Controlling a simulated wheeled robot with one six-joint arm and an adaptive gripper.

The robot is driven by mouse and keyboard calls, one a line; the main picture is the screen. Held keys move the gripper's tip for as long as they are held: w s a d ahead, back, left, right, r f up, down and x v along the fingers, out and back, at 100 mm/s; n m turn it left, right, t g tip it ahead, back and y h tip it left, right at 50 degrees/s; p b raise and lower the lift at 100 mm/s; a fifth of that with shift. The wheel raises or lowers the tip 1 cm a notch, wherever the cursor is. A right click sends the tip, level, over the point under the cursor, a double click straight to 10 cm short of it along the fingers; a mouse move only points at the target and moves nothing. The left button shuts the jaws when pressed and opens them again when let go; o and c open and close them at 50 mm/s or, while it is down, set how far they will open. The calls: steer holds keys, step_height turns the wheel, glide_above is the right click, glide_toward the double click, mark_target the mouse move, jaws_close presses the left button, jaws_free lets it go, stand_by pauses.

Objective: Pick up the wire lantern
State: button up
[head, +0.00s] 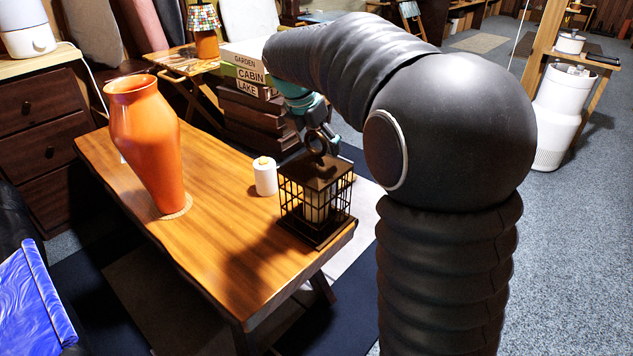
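The wire lantern (316,203) is a dark cage with a ring handle on top and a pale candle inside. It stands upright near the right front end of the wooden table (225,245). My gripper (318,132) is just above and behind the lantern's ring handle, at the end of my dark arm. Its teal and dark parts show, but the fingers are small and partly hidden behind the ring. I cannot tell whether they touch the ring or are open or shut.
A tall orange vase (150,143) stands on the table's left part. A small white candle (265,176) stands just left of the lantern. Stacked books (250,65) sit behind the table. The table's front middle is clear.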

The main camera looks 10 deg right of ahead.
steer(key=c, duration=1.2)
jaws_close()
steer(key=shift+r, duration=0.2)
